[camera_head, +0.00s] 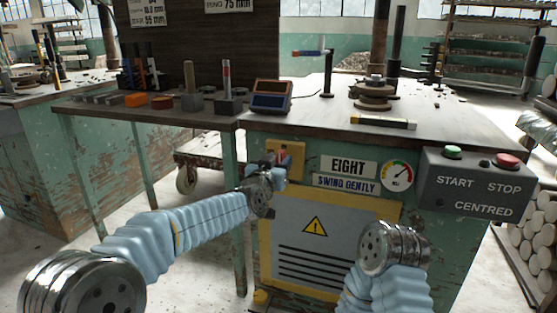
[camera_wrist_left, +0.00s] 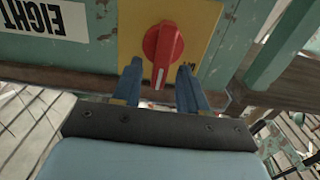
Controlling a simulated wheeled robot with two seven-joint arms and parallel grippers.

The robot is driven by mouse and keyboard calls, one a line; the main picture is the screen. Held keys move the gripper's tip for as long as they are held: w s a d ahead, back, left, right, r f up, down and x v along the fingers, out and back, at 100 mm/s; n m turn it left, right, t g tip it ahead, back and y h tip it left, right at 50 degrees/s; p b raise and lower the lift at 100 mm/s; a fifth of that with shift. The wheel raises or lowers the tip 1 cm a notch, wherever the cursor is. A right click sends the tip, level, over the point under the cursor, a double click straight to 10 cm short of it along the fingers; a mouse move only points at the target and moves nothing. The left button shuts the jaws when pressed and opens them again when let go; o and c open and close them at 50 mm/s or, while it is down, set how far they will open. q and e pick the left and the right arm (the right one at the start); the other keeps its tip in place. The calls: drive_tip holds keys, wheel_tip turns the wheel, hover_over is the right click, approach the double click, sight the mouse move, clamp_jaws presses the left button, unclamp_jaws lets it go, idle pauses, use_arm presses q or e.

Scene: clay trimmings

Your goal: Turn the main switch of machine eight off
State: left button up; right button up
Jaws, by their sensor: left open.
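The main switch is a red rotary knob (camera_wrist_left: 162,50) on a yellow plate (camera_wrist_left: 205,22), beside the EIGHT label (camera_wrist_left: 32,18). In the left wrist view its grip bar runs roughly up and down the picture. In the head view the yellow plate (camera_head: 296,150) is left of the EIGHT label (camera_head: 348,167), and my gripper mostly hides the knob. My left gripper (camera_wrist_left: 158,84) is open, its two blue fingers apart at the near end of the knob, one towards each side. The head view shows this gripper (camera_head: 270,168) at the plate. My right gripper is not visible.
A grey box with START and STOP buttons (camera_head: 476,184) juts out at the right of the machine. A dial (camera_head: 397,176) and a warning panel (camera_head: 330,238) are on its front.

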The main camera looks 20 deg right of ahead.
use_arm(q)
drive_tip(key=shift+w+d, duration=0.2)
drive_tip(key=shift+w, duration=0.1)
clamp_jaws()
drive_tip(key=shift+f+n, duration=0.1)
drive_tip(key=shift+n, duration=0.2)
drive_tip(key=n+b, duration=0.2)
drive_tip(key=n, duration=0.3)
drive_tip(key=a+f+n+b, duration=0.1)
drive_tip(key=n+b, duration=0.1)
drive_tip(key=n, duration=0.4)
drive_tip(key=w+a+f+n+b, duration=0.1)
drive_tip(key=n+b, duration=0.1)
drive_tip(key=n, duration=0.4)
drive_tip(key=shift+w+f+b, duration=0.1)
drive_tip(key=shift+b, duration=0.2)
drive_tip(key=shift+n, duration=0.3)
